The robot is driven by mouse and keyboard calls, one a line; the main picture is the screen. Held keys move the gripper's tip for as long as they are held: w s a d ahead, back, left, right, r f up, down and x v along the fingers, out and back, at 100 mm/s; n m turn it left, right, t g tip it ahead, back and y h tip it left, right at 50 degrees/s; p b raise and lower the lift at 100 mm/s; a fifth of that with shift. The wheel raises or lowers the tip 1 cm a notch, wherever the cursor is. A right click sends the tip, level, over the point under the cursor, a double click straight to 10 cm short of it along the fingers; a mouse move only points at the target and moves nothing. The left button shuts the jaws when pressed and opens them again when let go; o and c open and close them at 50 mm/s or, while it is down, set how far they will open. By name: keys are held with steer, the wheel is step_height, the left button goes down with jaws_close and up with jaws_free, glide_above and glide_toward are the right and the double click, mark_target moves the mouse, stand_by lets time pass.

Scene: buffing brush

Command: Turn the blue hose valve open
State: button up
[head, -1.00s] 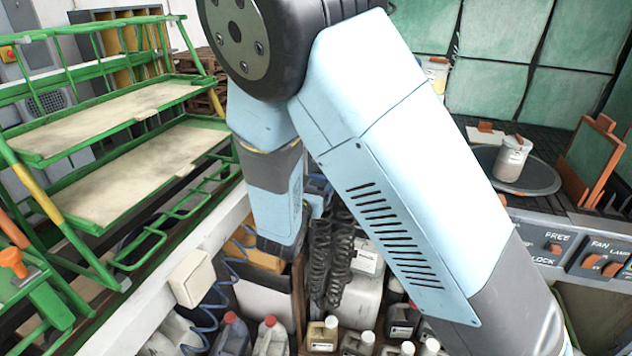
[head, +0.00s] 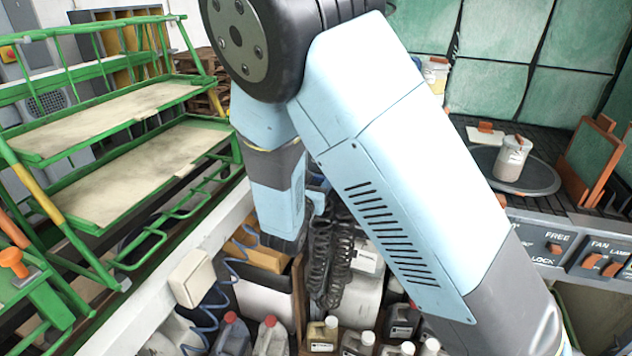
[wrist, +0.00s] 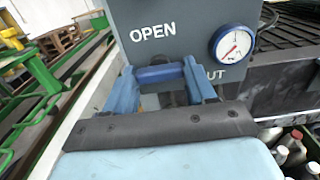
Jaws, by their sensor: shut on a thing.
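The blue valve handle (wrist: 158,74) shows in the wrist view, below the word OPEN on a grey panel (wrist: 180,22). It lies roughly level in the picture, between OPEN and a second label of which only "UT" shows. My gripper (wrist: 161,77) is shut on the handle, with one blue finger at each end of it. The valve body behind the handle is mostly hidden by the fingers and palm. In the head view my arm hides the valve and the panel, and the fingers are out of sight.
A round gauge (wrist: 232,44) sits on the panel right of OPEN. In the head view, a green rack (head: 110,180) stands left, dark coiled hoses (head: 330,260) hang near my wrist, and several bottles (head: 360,343) stand below. A jar (head: 512,158) is on the right-hand bench.

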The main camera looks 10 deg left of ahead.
steer(key=shift+c, duration=0.6)
steer(key=shift+n, duration=0.3)
steer(key=n, duration=1.2)
steer(key=shift+a+n, duration=0.1)
steer(key=shift+n, duration=2.5)
